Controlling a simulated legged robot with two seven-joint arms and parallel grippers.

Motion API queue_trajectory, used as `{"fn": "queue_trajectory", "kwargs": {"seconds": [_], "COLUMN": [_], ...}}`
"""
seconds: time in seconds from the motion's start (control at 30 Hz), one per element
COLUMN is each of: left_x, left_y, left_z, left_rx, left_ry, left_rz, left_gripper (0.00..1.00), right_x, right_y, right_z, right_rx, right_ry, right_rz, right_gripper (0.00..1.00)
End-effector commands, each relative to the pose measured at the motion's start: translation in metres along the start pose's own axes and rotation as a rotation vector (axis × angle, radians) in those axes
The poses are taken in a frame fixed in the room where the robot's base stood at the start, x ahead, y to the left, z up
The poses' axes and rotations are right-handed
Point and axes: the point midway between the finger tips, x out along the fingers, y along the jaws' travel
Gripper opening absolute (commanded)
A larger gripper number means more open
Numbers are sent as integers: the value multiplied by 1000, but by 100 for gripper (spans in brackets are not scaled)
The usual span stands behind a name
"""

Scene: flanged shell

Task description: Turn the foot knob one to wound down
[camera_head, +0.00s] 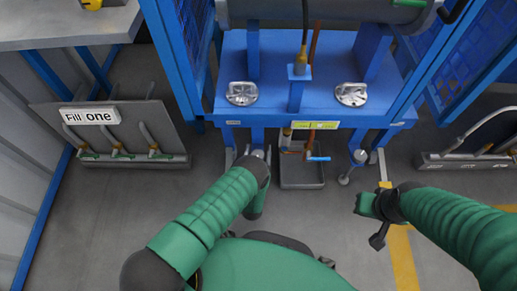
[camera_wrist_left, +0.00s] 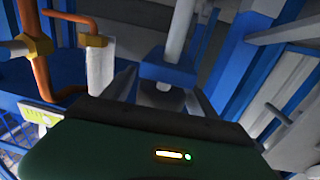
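In the head view, a grey foot (camera_head: 258,154) sits under the blue stand's front left, and a similar foot (camera_head: 357,157) with a round floor pad is under the front right. My left gripper (camera_head: 250,157) is at the left foot, mostly hidden by my wrist. In the left wrist view, its two grey fingers (camera_wrist_left: 165,98) stand apart, on either side of a grey post with a blue block (camera_wrist_left: 168,70). A small grey part below the block is partly hidden, and contact is unclear. My right gripper (camera_head: 378,232) hangs over the floor at right, its fingers unclear.
The blue stand (camera_head: 270,70) carries a grey flanged shell. A dark tray (camera_head: 302,173) with copper pipe and a blue-handled valve is between the feet. A rack marked "Fill one" (camera_head: 120,140) stands left; another rack (camera_head: 470,162) stands right. Floor in front is clear.

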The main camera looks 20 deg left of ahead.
Motion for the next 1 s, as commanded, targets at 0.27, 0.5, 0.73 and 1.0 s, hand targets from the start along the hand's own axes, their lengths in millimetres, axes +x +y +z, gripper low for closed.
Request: {"fn": "queue_trajectory", "kwargs": {"seconds": [0.27,0.5,0.73,1.0], "left_x": [0,0,0,0], "left_y": [0,0,0,3], "left_z": [0,0,-1,-1], "left_rx": [0,0,1,2], "left_ry": [0,0,-1,-2], "left_rz": [0,1,38,192], "left_gripper": [29,9,9,9], "right_x": [0,0,-3,-13], "right_y": [0,0,0,0], "right_z": [0,0,-1,-3], "right_rx": [0,0,0,0], "right_ry": [0,0,0,0], "right_rz": [0,0,0,0], "right_gripper": [0,0,0,0]}}
